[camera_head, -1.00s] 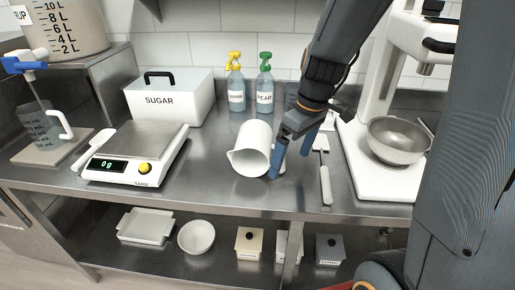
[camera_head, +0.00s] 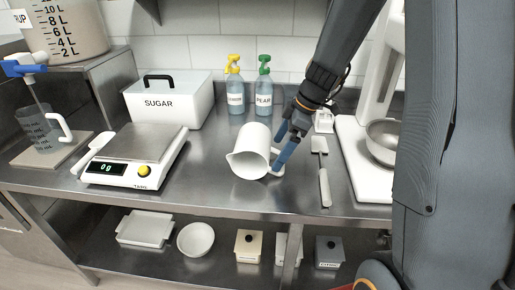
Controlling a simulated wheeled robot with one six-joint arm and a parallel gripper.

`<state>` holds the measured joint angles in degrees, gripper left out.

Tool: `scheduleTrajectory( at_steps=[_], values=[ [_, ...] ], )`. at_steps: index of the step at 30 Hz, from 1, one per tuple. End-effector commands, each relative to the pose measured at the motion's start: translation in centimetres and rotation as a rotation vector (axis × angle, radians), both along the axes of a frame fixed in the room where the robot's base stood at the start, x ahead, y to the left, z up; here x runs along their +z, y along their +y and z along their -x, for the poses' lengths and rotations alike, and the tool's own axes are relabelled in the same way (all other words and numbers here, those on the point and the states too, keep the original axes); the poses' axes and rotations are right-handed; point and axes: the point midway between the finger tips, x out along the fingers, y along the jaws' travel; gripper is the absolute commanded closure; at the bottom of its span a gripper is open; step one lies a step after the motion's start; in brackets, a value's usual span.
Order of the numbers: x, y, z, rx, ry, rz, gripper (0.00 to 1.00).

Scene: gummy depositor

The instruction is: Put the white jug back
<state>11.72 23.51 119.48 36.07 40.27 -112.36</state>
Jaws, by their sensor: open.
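The white jug (camera_head: 250,152) lies tilted on its side on the steel counter, its open mouth facing the front left. Its handle (camera_head: 278,168) is on the right side, partly hidden by my gripper. My gripper (camera_head: 281,158) is open at the handle, its blue fingers pointing down and left. I cannot tell whether a finger touches the handle.
The scale (camera_head: 137,155) reading 0 g stands left of the jug, with the SUGAR box (camera_head: 168,103) behind it. Two spray bottles (camera_head: 235,93) stand behind the jug. A spatula (camera_head: 322,172) and a mixer (camera_head: 362,140) are to the right. A clear measuring jug (camera_head: 38,130) stands far left.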

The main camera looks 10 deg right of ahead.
Motion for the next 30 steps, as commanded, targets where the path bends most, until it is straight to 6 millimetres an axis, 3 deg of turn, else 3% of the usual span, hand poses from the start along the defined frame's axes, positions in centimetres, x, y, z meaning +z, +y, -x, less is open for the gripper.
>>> scheduleTrajectory(
  at_steps=[9, 17, 26, 30],
  values=[
    [-3.0, 1.3, -0.2, -0.001, 0.002, -0.001, 0.0],
    [-3.2, 1.3, -0.2, -0.002, 0.001, 0.0, 0.0],
    [-3.2, 1.3, -0.2, -0.002, 0.001, 0.0, 0.49],
    [-3.2, 1.3, -0.2, -0.002, 0.001, 0.0, 0.49]
  ],
)
